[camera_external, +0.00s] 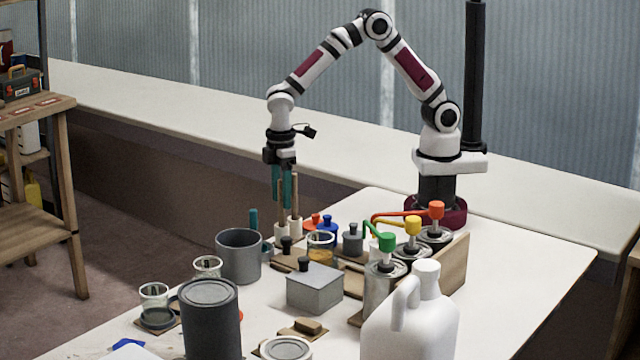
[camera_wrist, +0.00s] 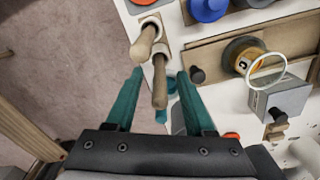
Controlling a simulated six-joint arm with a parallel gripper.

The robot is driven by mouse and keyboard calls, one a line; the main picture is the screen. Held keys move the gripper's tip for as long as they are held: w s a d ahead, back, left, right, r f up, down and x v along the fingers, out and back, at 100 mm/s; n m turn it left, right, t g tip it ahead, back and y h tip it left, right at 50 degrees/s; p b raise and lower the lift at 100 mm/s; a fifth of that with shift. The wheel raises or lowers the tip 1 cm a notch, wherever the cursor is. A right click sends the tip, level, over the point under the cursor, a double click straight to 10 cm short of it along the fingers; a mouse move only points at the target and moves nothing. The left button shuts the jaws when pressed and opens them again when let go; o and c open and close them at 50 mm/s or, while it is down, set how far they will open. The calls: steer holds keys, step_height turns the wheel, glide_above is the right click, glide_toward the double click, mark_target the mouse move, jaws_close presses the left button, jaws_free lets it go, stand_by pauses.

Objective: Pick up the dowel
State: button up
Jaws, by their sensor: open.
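Two upright wooden dowels stand in small white holders near the table's left edge. In the wrist view, one dowel (camera_wrist: 160,85) lies between my two teal fingers, and the other dowel (camera_wrist: 148,38) is just beyond the fingertips. In the external view, one dowel (camera_external: 295,196) rises beside the right finger, and the other (camera_external: 282,214) shows below the fingers, partly hidden. My gripper (camera_external: 281,203) points down over the holders. In the wrist view my gripper (camera_wrist: 160,74) is open, with gaps on both sides of the nearer dowel. I cannot tell its exact depth relative to the fingertips.
A grey mug (camera_external: 239,257) and a teal upright piece (camera_external: 253,219) stand close by. A grey box (camera_external: 315,288), an amber jar (camera_external: 320,246), and cans with orange, yellow and green pumps (camera_external: 387,242) crowd the right. The floor lies left of the table edge.

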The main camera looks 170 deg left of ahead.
jaws_close()
steer(key=shift+r, duration=0.1)
stand_by(0.3)
